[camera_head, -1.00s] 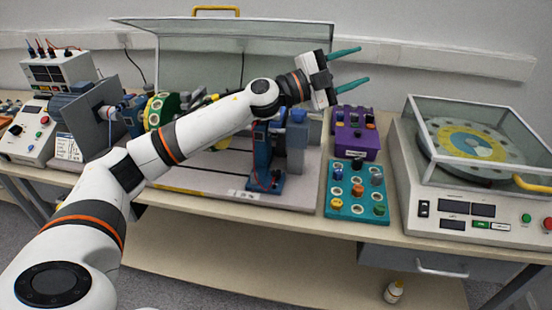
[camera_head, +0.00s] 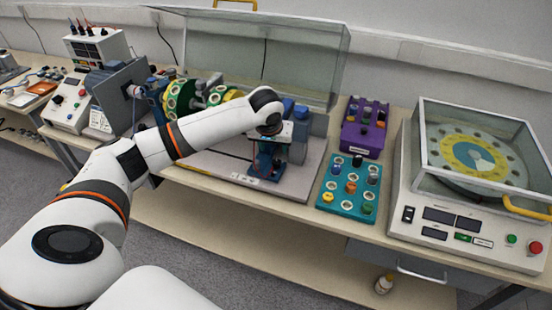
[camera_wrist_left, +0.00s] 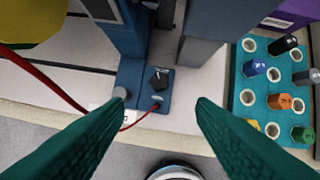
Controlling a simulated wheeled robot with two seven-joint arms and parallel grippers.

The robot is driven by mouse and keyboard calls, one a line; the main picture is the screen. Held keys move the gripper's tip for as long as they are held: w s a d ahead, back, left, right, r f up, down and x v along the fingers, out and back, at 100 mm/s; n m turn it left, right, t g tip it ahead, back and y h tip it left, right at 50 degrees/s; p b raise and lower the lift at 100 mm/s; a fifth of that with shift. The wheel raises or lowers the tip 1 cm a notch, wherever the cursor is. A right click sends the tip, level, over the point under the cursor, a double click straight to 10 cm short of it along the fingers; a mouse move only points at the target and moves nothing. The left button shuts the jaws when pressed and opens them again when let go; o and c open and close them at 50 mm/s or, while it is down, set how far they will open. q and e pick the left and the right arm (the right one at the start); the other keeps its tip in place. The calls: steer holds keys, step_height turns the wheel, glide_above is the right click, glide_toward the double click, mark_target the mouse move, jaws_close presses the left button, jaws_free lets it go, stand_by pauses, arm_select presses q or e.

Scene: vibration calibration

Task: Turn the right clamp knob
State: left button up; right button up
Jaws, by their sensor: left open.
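The right clamp stand is a blue post on a blue foot (camera_head: 266,172) at the front right of the machine. In the left wrist view a black clamp knob (camera_wrist_left: 158,78) with a pale mark sits on that blue foot (camera_wrist_left: 134,76). My left gripper (camera_wrist_left: 160,98) points down at the foot, its teal fingers wide apart. The knob shows between and just beyond the fingertips, with no contact visible. In the head view my left wrist is over the stand, and the fingers are hard to make out. My right gripper is out of view.
A red cable (camera_wrist_left: 60,88) runs to the foot beside the left finger. To the right are a teal tray (camera_head: 340,200) of coloured pegs, a purple box (camera_head: 357,140) and a covered turntable unit (camera_head: 400,205). A clear cover (camera_head: 310,60) stands behind.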

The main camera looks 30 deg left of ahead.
mark_target(276, 163)
arm_select(q)
steer(key=p+x, duration=0.1)
steer(key=x, duration=0.8)
steer(key=shift+w+f, duration=0.15)
steer(key=shift+f, duration=0.05)
steer(key=shift+w+a+f, duration=0.1)
steer(key=shift+w+f, duration=0.15)
steer(key=shift+f, duration=0.4)
steer(key=shift+c, duration=0.5)
